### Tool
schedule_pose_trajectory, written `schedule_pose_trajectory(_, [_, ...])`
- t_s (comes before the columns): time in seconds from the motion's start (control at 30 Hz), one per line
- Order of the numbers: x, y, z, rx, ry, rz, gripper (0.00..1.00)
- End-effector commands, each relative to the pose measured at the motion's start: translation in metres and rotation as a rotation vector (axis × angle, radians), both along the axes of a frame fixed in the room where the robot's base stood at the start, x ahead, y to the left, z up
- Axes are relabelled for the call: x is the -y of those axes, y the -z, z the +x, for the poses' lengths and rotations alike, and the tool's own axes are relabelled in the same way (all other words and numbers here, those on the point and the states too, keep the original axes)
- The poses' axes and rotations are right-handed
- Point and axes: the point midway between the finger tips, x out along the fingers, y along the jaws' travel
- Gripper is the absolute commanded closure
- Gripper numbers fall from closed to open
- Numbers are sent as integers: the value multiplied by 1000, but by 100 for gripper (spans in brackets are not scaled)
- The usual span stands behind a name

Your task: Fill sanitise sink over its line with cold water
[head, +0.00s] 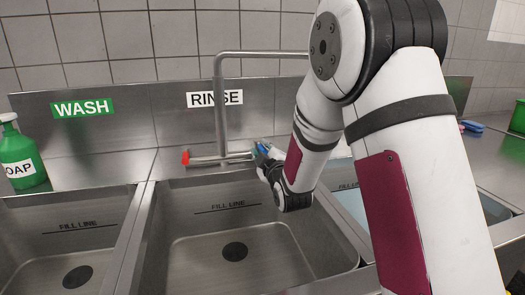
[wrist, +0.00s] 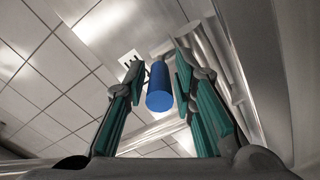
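The blue cold tap handle (wrist: 159,92) is a short cylinder between my gripper's fingers in the wrist view. My gripper (wrist: 158,72) is open, with teal pads on either side of the handle and no clear contact. In the head view my gripper (head: 264,154) is at the right end of the tap's crossbar. The tap spout (head: 221,105) rises behind the middle sink and bends right, its end hidden behind my arm. The right-hand sink (head: 495,208) is mostly hidden by my arm; its visible part looks bluish, like water.
The red tap handle (head: 186,157) is at the crossbar's left end. The RINSE sink (head: 190,255) and WASH sink (head: 40,255) look empty. A green soap bottle (head: 22,155) stands at far left. A blue item (head: 472,126) lies on the right counter.

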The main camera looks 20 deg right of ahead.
Motion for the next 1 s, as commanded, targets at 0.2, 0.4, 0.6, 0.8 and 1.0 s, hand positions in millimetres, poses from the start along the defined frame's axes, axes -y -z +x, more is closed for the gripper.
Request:
schedule_pose_trajectory(0.2, [0, 0, 0, 0, 0, 0, 100])
schedule_pose_trajectory(0.4, [2, 0, 1, 2, -19, 0, 100])
schedule_pose_trajectory(0.6, [9, 1, 2, 6, -109, 0, 100])
schedule_pose_trajectory(0.8, [15, 1, 4, 6, -214, 0, 100])
schedule_pose_trajectory(1.0, [19, 0, 5, 4, -301, 0, 100])
